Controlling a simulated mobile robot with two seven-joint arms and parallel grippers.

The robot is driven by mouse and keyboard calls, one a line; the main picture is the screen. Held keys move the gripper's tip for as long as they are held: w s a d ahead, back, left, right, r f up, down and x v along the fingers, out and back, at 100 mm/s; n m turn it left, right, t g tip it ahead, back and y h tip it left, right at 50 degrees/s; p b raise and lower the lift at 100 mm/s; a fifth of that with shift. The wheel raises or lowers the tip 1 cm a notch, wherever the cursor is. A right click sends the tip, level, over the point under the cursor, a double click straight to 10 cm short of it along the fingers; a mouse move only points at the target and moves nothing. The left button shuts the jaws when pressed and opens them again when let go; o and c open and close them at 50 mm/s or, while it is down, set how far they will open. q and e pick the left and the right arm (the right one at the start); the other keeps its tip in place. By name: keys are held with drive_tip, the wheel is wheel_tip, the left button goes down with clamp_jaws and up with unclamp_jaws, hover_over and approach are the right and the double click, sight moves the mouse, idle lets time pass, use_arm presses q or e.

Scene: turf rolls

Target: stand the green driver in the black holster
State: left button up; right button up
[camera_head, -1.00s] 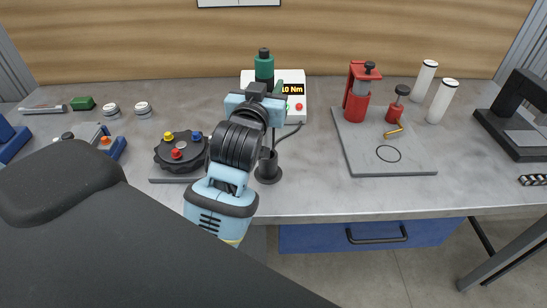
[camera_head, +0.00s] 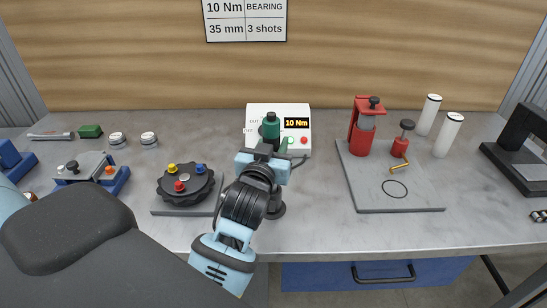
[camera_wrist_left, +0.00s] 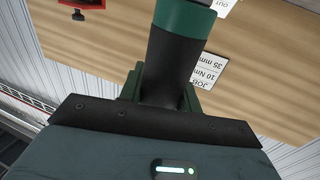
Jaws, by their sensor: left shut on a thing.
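The green driver (camera_head: 270,127) has a green top and a dark body. It stands roughly upright in my left gripper (camera_head: 262,160), which is shut on it, in front of the white controller. The left wrist view shows the driver's dark body and green band (camera_wrist_left: 182,18) rising from between the fingers (camera_wrist_left: 160,90). The black holster (camera_head: 276,208) is on the bench, partly hidden behind my left arm and below the gripper. The driver's lower end is hidden, so its exact relation to the holster cannot be told. My right gripper is not in view.
The white controller (camera_head: 295,144) reads 10 Nm behind the driver. A black round fixture with coloured knobs (camera_head: 185,184) is close on the left. A grey plate (camera_head: 424,194) with red tools lies on the right. Bare bench (camera_head: 312,215) shows between holster and plate.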

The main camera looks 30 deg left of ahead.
use_arm(q)
drive_tip(key=shift+f, duration=1.8)
drive_tip(key=shift+f, duration=0.2)
drive_tip(key=o, duration=1.1)
drive_tip(key=shift+c, duration=0.2)
drive_tip(key=shift+r, duration=0.25)
drive_tip(key=shift+s+f, duration=0.1)
drive_tip(key=shift+f, duration=0.1)
